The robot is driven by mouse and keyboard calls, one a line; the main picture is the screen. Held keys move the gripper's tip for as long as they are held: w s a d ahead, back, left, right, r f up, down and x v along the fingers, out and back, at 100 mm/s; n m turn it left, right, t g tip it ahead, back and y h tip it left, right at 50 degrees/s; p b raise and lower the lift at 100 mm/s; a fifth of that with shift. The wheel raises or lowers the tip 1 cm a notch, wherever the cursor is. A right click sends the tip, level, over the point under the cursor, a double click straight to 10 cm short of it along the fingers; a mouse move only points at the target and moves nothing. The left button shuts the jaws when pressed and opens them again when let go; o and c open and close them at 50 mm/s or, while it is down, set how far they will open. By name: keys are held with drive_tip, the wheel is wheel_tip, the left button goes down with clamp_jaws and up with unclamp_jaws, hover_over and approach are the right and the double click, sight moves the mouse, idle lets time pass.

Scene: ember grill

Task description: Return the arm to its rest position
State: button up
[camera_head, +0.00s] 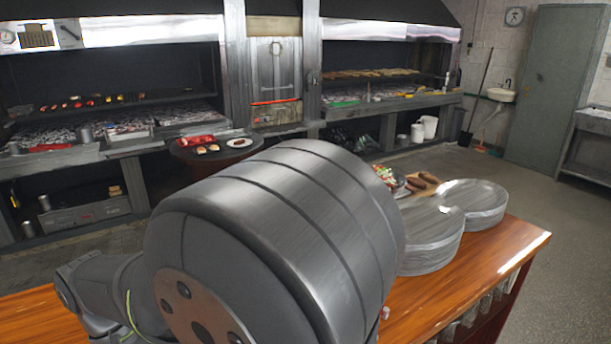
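A large grey cylindrical link of my own arm fills the lower middle of the head view, close to the camera. A smaller part of my arm shows at the lower left. My gripper is not in view. The arm link covers much of the wooden counter (515,243) and whatever lies behind it.
Two stacks of plates, a near one (431,240) and a far one (473,200), stand on the counter right of my arm, with food partly hidden beside them. A round table (180,155) with food stands behind. Grills line the back wall. Floor at right is clear.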

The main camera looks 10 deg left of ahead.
drive_tip(key=shift+x, duration=1.75)
drive_tip(key=shift+r, duration=0.1)
drive_tip(key=v, duration=1.7)
drive_tip(key=x, duration=1.6)
drive_tip(key=shift+d+f, duration=0.1)
drive_tip(key=shift+f, duration=0.2)
drive_tip(key=shift+d+f+m, duration=0.1)
drive_tip(key=shift+f+m, duration=0.2)
drive_tip(key=shift+f, duration=0.05)
drive_tip(key=m+g, duration=0.1)
drive_tip(key=m, duration=0.1)
drive_tip(key=m+g+y, duration=0.1)
drive_tip(key=m, duration=0.2)
drive_tip(key=shift+w+d+r+m, duration=0.1)
drive_tip(key=shift+w+d+m, duration=0.05)
drive_tip(key=shift+m, duration=0.15)
drive_tip(key=m+y, duration=0.1)
drive_tip(key=m, duration=0.2)
drive_tip(key=m+y, duration=0.1)
drive_tip(key=m, duration=0.2)
drive_tip(key=shift+d+g+y, duration=0.2)
drive_tip(key=shift+g+y, duration=0.1)
drive_tip(key=shift+g, duration=0.1)
drive_tip(key=shift+v, duration=1.15)
